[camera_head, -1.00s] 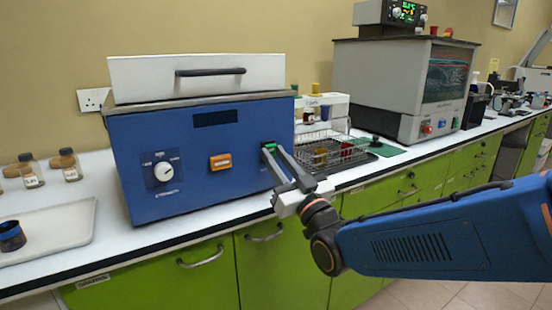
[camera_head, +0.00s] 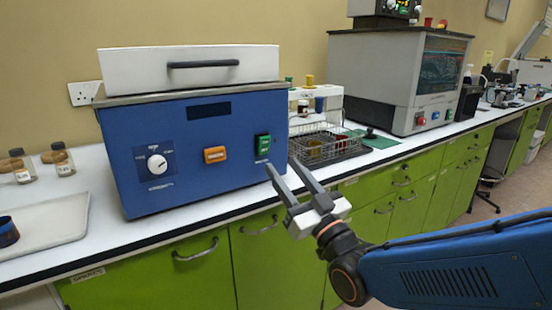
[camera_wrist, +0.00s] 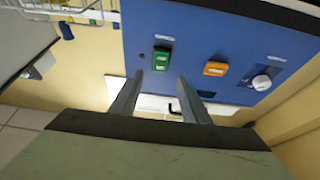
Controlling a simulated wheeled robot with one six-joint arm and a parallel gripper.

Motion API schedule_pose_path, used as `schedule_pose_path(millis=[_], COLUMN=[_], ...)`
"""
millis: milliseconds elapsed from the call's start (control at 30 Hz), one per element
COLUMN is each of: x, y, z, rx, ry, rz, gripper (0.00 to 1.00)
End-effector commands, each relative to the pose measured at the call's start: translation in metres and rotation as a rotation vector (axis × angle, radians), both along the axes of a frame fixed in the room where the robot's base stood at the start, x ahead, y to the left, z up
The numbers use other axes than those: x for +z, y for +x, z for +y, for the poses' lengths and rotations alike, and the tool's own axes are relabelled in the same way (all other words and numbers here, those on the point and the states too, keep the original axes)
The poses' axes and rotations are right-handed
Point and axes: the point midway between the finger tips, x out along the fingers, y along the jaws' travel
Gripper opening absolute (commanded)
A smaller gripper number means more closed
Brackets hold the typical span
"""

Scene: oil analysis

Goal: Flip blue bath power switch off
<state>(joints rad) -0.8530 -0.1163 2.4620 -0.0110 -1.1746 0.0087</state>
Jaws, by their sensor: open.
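The blue bath (camera_head: 190,150) stands on the white bench top with a white lid (camera_head: 195,72) and a black handle. Its front carries a green rocker switch (camera_head: 262,146), an orange switch (camera_head: 215,154) and a white knob (camera_head: 157,164). My gripper (camera_head: 283,170) is open and empty, just in front of the bath and to the lower right of the green switch, apart from it. In the wrist view, the green switch (camera_wrist: 162,58) and orange switch (camera_wrist: 215,68) lie beyond my open fingers (camera_wrist: 158,88). Which switch is the power switch is not readable.
A wire basket (camera_head: 325,145) stands close right of the bath, with bottles behind it. A grey oven-like machine (camera_head: 398,80) is farther right. A white tray (camera_head: 45,232) and sample jars (camera_head: 59,158) are at left. Green cabinets are below the bench.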

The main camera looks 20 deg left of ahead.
Motion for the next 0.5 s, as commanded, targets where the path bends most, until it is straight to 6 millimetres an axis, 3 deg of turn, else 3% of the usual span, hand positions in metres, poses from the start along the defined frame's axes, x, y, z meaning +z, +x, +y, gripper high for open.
schedule_pose_path(millis=[200,500], x=[-0.012,-0.018], y=[-0.019,-0.027], z=[-0.023,-0.031], rx=[0.0,0.0], ry=[0.0,0.0], rz=[0.0,0.0], gripper=[0.42,0.42])
